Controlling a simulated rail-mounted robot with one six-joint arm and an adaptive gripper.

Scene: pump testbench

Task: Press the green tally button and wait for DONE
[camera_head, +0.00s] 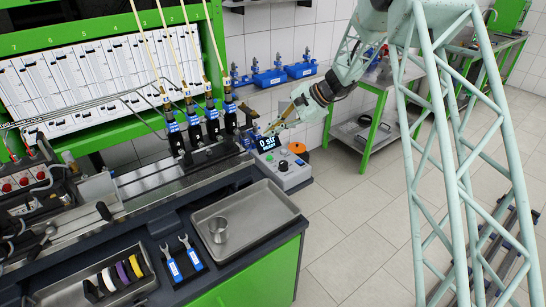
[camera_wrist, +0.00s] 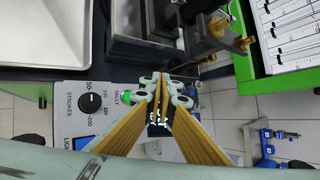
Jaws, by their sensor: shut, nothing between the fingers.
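The grey control box (camera_head: 292,181) stands at the right end of the bench. Its black display (camera_head: 267,143) reads "0 str" with a smaller line that looks like READY. The green tally button (camera_wrist: 127,99) shows in the wrist view beside the TALLY label, just left of my fingers. A black STROKES dial (camera_wrist: 90,103) is further left on the box. My gripper (camera_wrist: 158,82) is shut and empty, with its fingertips over the display end of the box, to the side of the button. The fingers partly cover the display in the wrist view. I cannot tell their height above the panel.
A metal tray (camera_head: 250,222) with a small metal cup (camera_head: 218,230) lies in front of the box. Several upright injectors (camera_head: 211,119) stand close behind, left of my gripper. Two wrenches (camera_head: 186,252) and a tray of coloured rings (camera_head: 122,272) are at the front.

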